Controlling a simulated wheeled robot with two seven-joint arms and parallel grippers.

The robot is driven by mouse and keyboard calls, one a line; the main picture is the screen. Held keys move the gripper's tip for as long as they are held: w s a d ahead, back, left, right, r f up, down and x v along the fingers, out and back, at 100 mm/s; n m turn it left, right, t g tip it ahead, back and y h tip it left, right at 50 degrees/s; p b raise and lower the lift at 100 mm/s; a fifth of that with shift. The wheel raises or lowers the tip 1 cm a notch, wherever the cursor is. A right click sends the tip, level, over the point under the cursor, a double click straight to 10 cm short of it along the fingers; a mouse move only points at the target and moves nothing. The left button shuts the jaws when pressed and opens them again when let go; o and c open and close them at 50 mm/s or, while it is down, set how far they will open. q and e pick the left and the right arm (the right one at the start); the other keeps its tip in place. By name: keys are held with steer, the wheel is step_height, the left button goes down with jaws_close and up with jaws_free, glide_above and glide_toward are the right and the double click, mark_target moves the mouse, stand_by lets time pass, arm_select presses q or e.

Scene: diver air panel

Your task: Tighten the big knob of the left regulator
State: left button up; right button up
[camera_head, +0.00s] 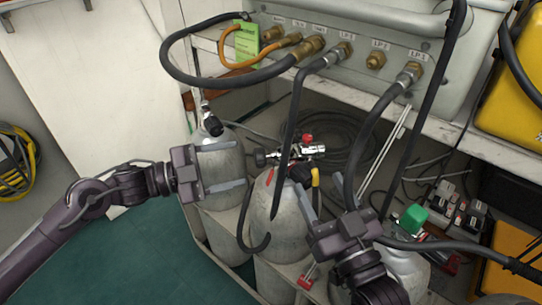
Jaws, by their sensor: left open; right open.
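A metal regulator (290,153) with a black knob (261,158) on its left and a small red knob (307,138) sits on top of the middle grey cylinder (270,220). A green knob (413,216) shows above the right cylinder (408,268). I cannot tell for sure which of these the task calls the left regulator's big knob. My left gripper (228,167) is open and empty, in front of the left cylinder (226,140) and left of the black knob. My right gripper (337,197) is open, fingers pointing up, between the middle and right cylinders.
A grey panel (400,40) with labelled brass fittings and hoses stands behind. Black hoses (292,110) hang down near the regulator and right gripper. Yellow cases stand at the right. The green floor (150,260) is clear at lower left.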

mark_target(258, 158)
arm_select(q)
steer(key=b+x, duration=0.1)
steer(key=x, duration=0.5)
steer(key=shift+d, duration=0.2)
arm_select(e)
step_height(258, 158, up, 8)
steer(key=s+t+y, duration=0.1)
steer(key=s+t, duration=0.1)
steer(key=t, duration=0.2)
steer(key=shift+d+y, duration=0.4)
steer(key=shift+d, duration=0.05)
